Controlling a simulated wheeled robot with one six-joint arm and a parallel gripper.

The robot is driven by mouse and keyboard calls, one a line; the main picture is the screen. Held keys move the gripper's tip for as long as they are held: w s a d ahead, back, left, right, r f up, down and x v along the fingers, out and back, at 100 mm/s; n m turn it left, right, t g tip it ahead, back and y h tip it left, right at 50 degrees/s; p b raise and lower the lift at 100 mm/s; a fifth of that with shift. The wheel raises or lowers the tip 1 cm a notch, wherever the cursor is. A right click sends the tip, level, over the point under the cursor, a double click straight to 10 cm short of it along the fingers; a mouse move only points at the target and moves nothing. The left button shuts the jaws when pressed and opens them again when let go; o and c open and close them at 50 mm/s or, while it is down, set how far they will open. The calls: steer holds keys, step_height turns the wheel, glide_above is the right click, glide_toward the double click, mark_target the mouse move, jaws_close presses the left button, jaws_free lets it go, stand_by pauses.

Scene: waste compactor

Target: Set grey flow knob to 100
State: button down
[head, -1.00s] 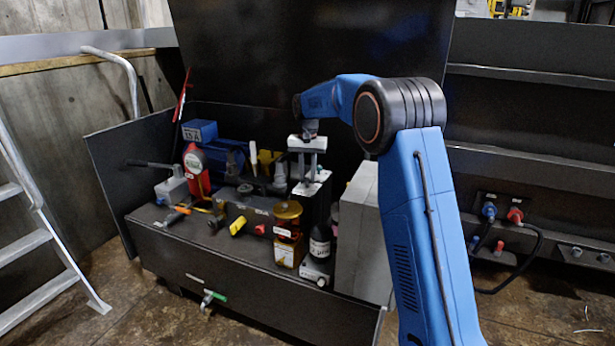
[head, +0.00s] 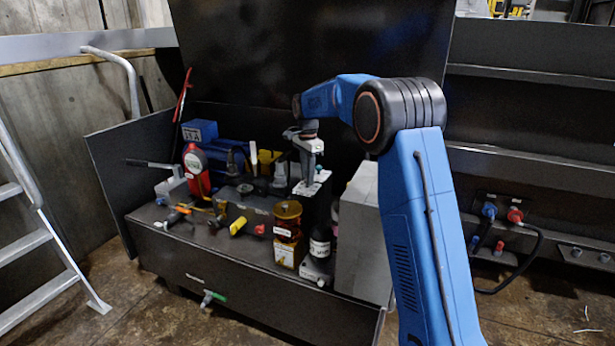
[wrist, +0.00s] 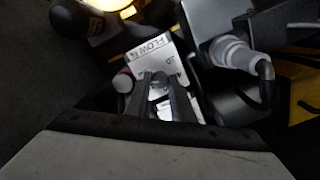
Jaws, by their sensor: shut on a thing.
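A pale plate labelled FLOW (wrist: 153,52) shows in the wrist view, with a small number mark at its right side. The grey flow knob (wrist: 159,88) is on this plate, mostly hidden between my fingers. My gripper (wrist: 160,98) points at the plate with one finger on each side of the knob and is shut on it. In the head view my gripper (head: 309,181) reaches down to the white plate (head: 322,181) on top of a dark block. The knob's pointer and exact setting cannot be read.
A grey plug fitting with a cable (wrist: 236,54) lies close right of the plate in the wrist view. In the head view an amber jar (head: 287,214), a dark bottle (head: 320,243) and a tall grey box (head: 359,235) stand nearby.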

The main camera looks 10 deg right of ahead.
steer(key=shift+m, duration=0.4)
steer(key=c, duration=1.5)
jaws_free()
steer(key=shift+c, duration=0.2)
steer(key=shift+r, duration=0.15)
step_height(320, 180, up, 17)
steer(key=shift+r, duration=0.1)
